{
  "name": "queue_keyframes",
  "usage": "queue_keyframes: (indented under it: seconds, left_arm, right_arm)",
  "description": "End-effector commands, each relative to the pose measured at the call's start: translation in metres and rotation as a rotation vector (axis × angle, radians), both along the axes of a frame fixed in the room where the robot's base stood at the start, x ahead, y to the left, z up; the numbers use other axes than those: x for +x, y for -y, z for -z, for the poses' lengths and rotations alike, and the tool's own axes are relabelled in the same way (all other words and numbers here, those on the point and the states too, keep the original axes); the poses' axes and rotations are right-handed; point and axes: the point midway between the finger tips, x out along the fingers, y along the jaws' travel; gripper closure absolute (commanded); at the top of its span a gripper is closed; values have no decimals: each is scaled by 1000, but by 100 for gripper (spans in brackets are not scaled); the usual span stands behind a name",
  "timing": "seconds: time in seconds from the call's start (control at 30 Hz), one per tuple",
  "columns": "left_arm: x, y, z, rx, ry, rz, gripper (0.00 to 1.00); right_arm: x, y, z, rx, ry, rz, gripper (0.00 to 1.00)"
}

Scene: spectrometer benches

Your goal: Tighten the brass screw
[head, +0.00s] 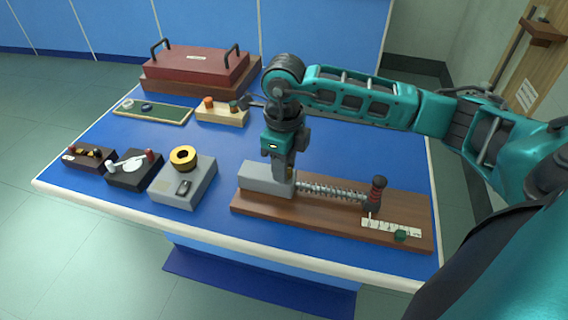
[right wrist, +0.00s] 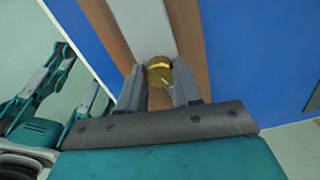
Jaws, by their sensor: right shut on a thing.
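The brass screw (right wrist: 159,72) shows in the right wrist view as a round, gold-coloured head at the end of a grey block. In the head view it is mostly hidden behind my gripper. The grey block (head: 262,180) sits on the left end of a brown wooden base (head: 330,220), with a coiled spring (head: 332,191) running right from it. My right gripper (head: 284,179) points down at the block's right end. In the right wrist view its two fingers (right wrist: 160,78) stand on either side of the brass head, shut on it. My left gripper is not in view.
A dark-red-handled lever (head: 376,190) and a white scale (head: 391,228) stand on the base's right end. A grey box with a yellow ring (head: 183,158), small dark boxes, a green board (head: 152,111) and a red handled case (head: 196,66) share the blue table (head: 120,215).

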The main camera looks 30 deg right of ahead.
Motion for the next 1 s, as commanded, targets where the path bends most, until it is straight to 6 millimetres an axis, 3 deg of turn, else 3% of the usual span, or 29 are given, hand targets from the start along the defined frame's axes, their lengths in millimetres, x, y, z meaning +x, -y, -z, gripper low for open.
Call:
queue_keyframes:
  seconds: [0.6, 1.0]
  left_arm:
    - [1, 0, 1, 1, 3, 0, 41]
    - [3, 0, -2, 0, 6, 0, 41]
  right_arm:
    - [0, 1, -1, -1, 0, 574, 97]
    - [1, 2, -1, -1, 0, 822, 97]
